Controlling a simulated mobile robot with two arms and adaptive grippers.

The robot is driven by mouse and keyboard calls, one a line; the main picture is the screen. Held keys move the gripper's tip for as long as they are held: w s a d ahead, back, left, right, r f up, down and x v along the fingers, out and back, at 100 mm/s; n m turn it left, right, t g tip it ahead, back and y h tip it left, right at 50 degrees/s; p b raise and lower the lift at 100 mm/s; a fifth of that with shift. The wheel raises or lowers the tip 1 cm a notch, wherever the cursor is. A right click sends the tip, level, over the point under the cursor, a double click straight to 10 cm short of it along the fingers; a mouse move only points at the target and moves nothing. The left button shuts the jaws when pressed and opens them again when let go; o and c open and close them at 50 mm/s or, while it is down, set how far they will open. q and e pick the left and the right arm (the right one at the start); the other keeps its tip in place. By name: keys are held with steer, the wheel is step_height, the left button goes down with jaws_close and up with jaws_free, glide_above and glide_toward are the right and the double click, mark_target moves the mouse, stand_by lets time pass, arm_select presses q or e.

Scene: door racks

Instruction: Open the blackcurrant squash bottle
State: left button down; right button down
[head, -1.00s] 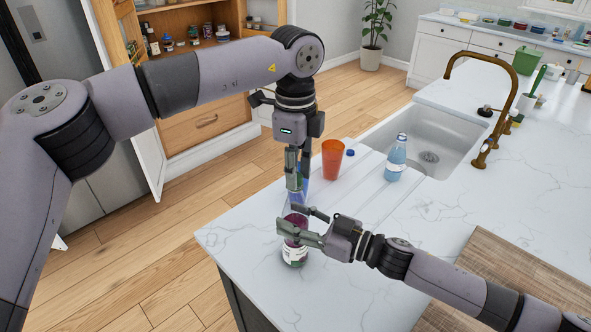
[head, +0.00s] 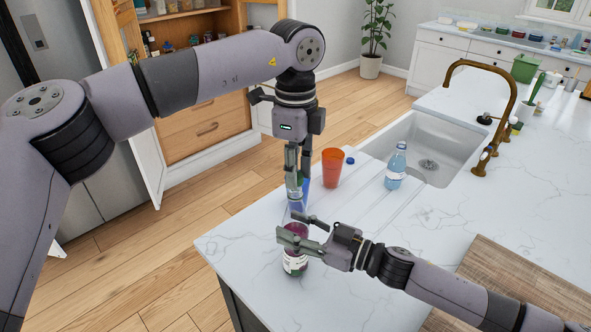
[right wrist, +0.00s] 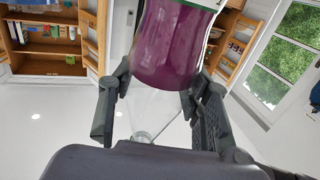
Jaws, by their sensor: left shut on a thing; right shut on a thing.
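The blackcurrant squash bottle (head: 295,263) stands upright near the counter's front corner. It has dark purple contents and a pale label. My right gripper (head: 301,230) is shut around its upper body from the right. In the right wrist view the purple bottle (right wrist: 173,50) is between the fingers, with its clear shoulder narrowing to what looks like an uncapped neck. My left gripper (head: 297,206) points down above the bottle, apart from it. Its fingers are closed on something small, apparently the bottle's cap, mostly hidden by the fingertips.
A blue cup-like thing (head: 304,190) is partly hidden behind my left fingers. An orange cup (head: 332,168), a small blue cap (head: 350,161) and a light-blue bottle (head: 396,166) stand by the sink (head: 432,145).

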arm_select(q)
steer(key=shift+r, duration=1.95)
arm_select(e)
steer(key=c, duration=0.8)
jaws_free()
steer(key=shift+o, duration=0.2)
